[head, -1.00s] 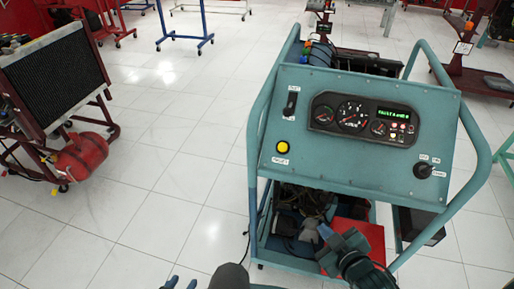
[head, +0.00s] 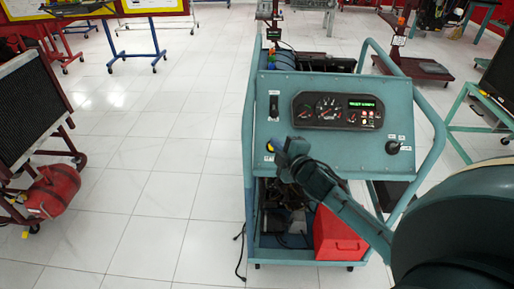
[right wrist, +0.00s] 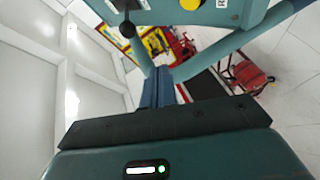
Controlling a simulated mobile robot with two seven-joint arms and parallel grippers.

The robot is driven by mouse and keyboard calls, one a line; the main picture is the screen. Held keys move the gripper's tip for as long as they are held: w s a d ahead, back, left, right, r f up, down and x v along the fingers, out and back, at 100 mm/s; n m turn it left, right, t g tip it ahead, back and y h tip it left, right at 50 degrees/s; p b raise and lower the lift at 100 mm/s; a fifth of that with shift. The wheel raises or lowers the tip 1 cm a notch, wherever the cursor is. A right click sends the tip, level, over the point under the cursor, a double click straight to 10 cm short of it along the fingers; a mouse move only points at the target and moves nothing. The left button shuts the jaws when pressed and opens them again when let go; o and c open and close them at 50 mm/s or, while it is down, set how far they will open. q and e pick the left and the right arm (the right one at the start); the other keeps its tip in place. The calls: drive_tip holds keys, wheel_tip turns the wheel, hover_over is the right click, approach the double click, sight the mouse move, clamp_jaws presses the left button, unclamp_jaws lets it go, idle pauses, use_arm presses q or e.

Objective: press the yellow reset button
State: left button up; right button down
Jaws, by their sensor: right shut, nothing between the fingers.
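The yellow reset button (head: 270,147) is at the lower left of the teal control panel (head: 345,150) in the head view. My right gripper (head: 279,147) is in front of the panel, its tip overlapping the button and covering part of it. In the right wrist view the right gripper's fingers (right wrist: 156,85) are together and empty. There a yellow spot, the button (right wrist: 190,4), shows at the top edge, apart from the fingertips in the picture. I cannot tell whether the gripper touches the button. My left gripper is out of view.
The panel also carries a black switch (head: 274,106), a gauge cluster (head: 337,111) and a key switch (head: 394,147). A red box (head: 338,240) sits low in the teal frame (head: 249,190). A radiator stand with a red tank (head: 53,190) is at left. The floor between is clear.

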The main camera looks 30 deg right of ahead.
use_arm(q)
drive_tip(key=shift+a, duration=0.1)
use_arm(e)
drive_tip(key=shift+w+r, duration=0.15)
drive_tip(key=shift+r, duration=0.05)
